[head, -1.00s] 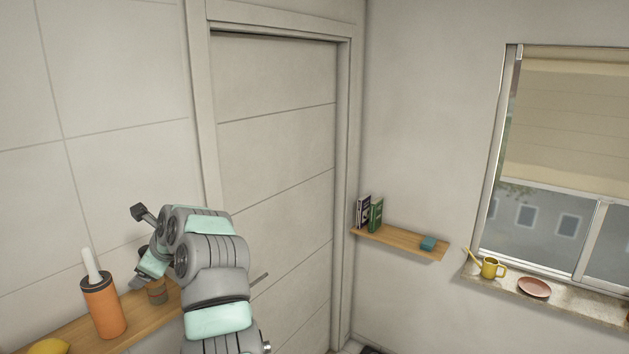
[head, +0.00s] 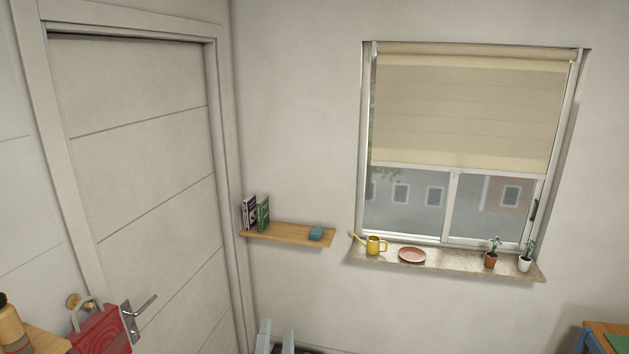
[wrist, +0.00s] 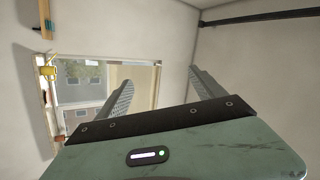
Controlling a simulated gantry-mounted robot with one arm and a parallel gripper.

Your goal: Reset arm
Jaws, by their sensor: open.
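My gripper (wrist: 158,76) shows in the wrist view. Its two ridged grey fingers stand well apart with nothing between them, so it is open and empty. Beyond the fingers are the window (wrist: 82,80) and bare wall. The fingers appear clear of everything in the room. In the head view my arm and gripper are not clearly seen.
The head view shows a door (head: 150,150) at left and a red bag or case (head: 100,330) near its handle. A wall shelf (head: 290,235) holds books and a blue block. The windowsill (head: 450,262) holds a yellow watering can (head: 375,245), plate and potted plants.

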